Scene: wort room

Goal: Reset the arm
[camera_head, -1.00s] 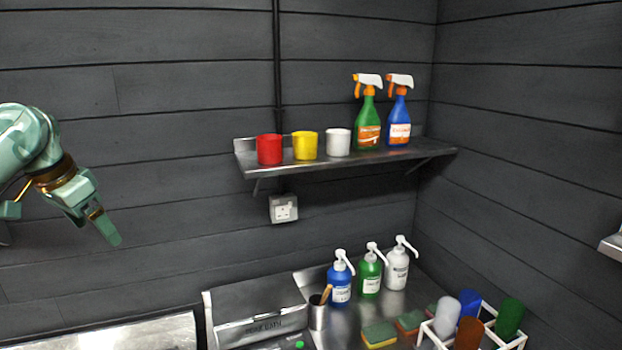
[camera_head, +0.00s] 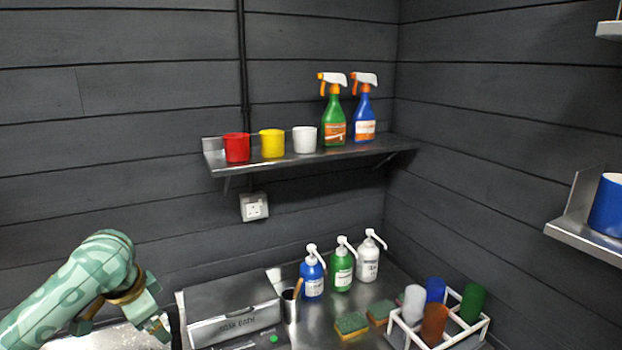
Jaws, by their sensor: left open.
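My left arm comes in from the lower left of the head view. Its green gripper (camera_head: 157,328) points down and to the right, near the bottom edge, left of the soak bath box. It is open, with nothing seen between its fingers. The fingers are small and partly hidden by the wrist. My right gripper is not in view.
A soak bath box (camera_head: 232,308) and several pump bottles (camera_head: 342,270) stand on the steel counter (camera_head: 318,325). Sponges (camera_head: 351,325) and a white rack (camera_head: 452,340) of coloured cylinders are to the right. A wall shelf (camera_head: 300,160) holds cups and spray bottles.

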